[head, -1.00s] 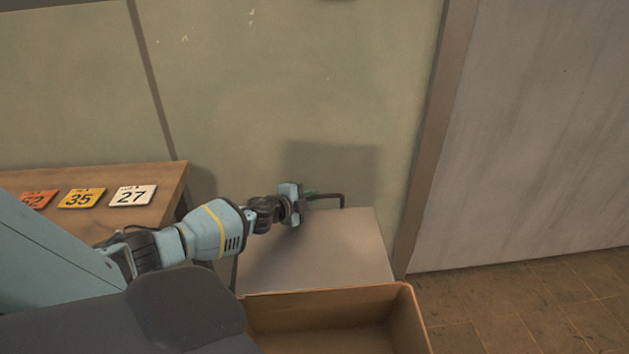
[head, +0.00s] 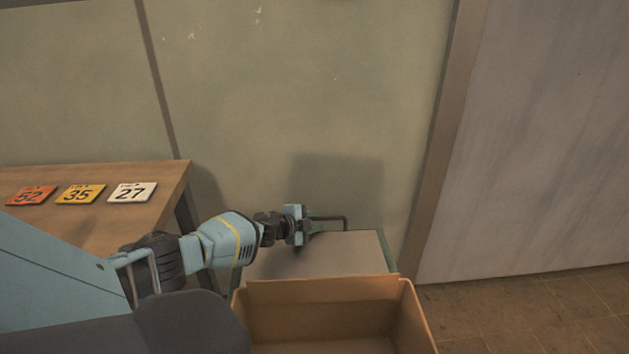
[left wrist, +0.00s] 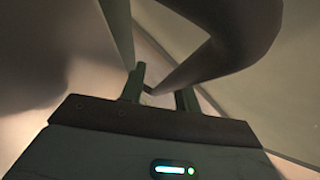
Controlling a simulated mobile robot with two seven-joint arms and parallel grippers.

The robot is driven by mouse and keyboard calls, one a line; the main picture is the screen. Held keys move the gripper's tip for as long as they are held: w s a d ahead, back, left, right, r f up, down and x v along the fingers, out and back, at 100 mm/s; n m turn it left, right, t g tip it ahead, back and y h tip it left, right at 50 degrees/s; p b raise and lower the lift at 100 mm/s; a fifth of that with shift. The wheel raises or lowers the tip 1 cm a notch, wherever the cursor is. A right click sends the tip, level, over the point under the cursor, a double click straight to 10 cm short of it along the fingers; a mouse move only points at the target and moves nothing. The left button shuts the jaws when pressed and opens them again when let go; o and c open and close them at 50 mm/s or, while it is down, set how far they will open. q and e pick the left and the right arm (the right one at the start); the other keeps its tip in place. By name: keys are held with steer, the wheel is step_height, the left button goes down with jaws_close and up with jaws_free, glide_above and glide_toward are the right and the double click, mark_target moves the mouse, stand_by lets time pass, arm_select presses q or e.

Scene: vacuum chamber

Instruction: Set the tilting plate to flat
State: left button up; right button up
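The tilting plate (head: 330,253) is a pale grey panel behind the brown box in the head view; its exact tilt is hard to judge. A thin dark bent handle (head: 345,223) stands at its far edge. My left gripper (head: 310,223) is at the left end of this handle. In the left wrist view, the two green fingers (left wrist: 160,88) stand apart. A dark bar (left wrist: 185,68), seemingly the handle, runs close to them and appears to pass between them, with a gap at the right finger. The right gripper is not in view.
An open brown box (head: 325,292) stands in front of the plate. A wooden table (head: 150,180) with number tiles 52, 35 and 27 (head: 132,192) is at the left. A wall is close behind the plate. Tiled floor (head: 540,310) is free at the right.

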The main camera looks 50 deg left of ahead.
arm_select(q)
steer(key=shift+s+d+f, duration=0.1)
steer(key=shift+s+f, duration=0.1)
steer(key=shift+f, duration=0.15)
steer(key=shift+s+r+p, duration=0.2)
steer(key=shift+s+p, duration=0.15)
steer(key=shift+p, duration=0.25)
steer(key=p+v, duration=0.3)
steer(key=v, duration=0.2)
steer(key=shift+w+r+p, duration=0.15)
steer(key=shift+r+p, duration=0.2)
steer(key=shift+p, duration=0.05)
steer(key=shift+p+v, duration=0.55)
steer(key=shift+v, duration=0.3)
